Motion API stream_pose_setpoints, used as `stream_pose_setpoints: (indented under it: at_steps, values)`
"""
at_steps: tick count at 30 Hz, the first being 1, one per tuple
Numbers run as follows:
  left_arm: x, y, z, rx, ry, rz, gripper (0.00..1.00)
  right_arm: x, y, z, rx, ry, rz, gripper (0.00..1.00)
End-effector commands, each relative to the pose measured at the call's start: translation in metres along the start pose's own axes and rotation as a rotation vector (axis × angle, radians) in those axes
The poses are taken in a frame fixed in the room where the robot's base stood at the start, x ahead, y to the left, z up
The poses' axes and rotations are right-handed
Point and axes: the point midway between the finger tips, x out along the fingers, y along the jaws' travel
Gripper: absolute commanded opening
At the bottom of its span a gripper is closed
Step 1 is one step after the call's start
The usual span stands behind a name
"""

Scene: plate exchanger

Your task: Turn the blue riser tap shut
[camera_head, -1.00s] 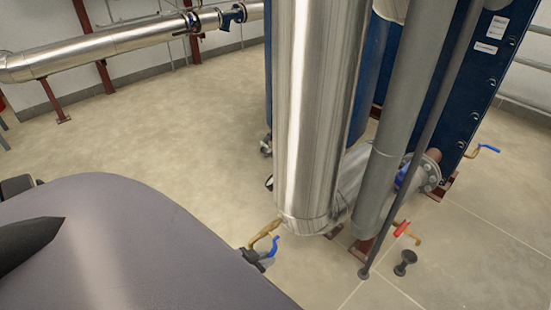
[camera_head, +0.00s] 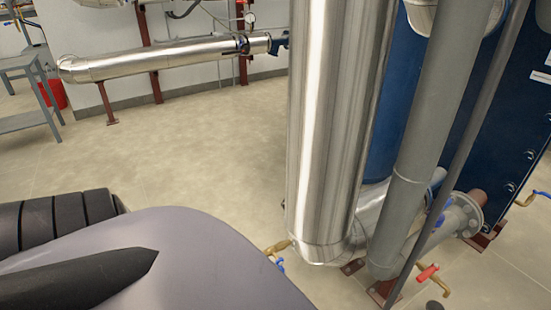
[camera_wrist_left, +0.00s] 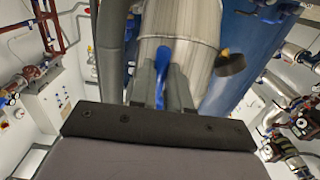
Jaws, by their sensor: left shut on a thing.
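The blue-handled brass tap (camera_head: 276,247) sits at the foot of the shiny steel riser (camera_head: 325,130) in the head view. Its lower part is hidden behind my own grey body. In the left wrist view the blue handle (camera_wrist_left: 161,80) stands between the two grey fingers of my left gripper (camera_wrist_left: 162,76), which is shut on it. The head view does not clearly show this gripper. My right gripper is in neither current view.
A red-handled tap (camera_head: 428,273) is right of the riser, beside a grey pipe (camera_head: 425,120). Another blue-handled tap (camera_head: 528,197) is by the dark blue exchanger (camera_head: 520,120). Open floor (camera_head: 200,145) lies to the left. A steel pipe (camera_head: 165,58) runs along the wall.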

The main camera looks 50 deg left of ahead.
Motion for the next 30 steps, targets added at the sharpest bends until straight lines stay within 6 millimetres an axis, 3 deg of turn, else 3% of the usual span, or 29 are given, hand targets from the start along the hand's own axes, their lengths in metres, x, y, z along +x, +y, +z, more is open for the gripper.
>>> stream_pose_setpoints:
  at_steps: [20,21,23,30]
  values:
    - [0.0050,-0.0059,-0.0020,0.001,0.047,-0.001,0.00,-0.0013,0.0013,-0.0019,-0.015,0.013,0.006,0.00]
    - [0.0050,-0.0059,-0.0021,0.001,0.047,-0.001,0.26,-0.0014,0.0012,-0.0019,-0.015,0.013,0.006,0.00]
    - [0.0047,-0.0058,-0.0019,0.001,0.046,-0.001,0.43,-0.0014,0.0012,-0.0018,-0.015,0.013,0.006,0.00]
    - [0.0030,-0.0053,-0.0006,0.000,0.043,0.000,0.43,-0.0017,0.0010,-0.0011,-0.014,0.010,0.006,0.00]
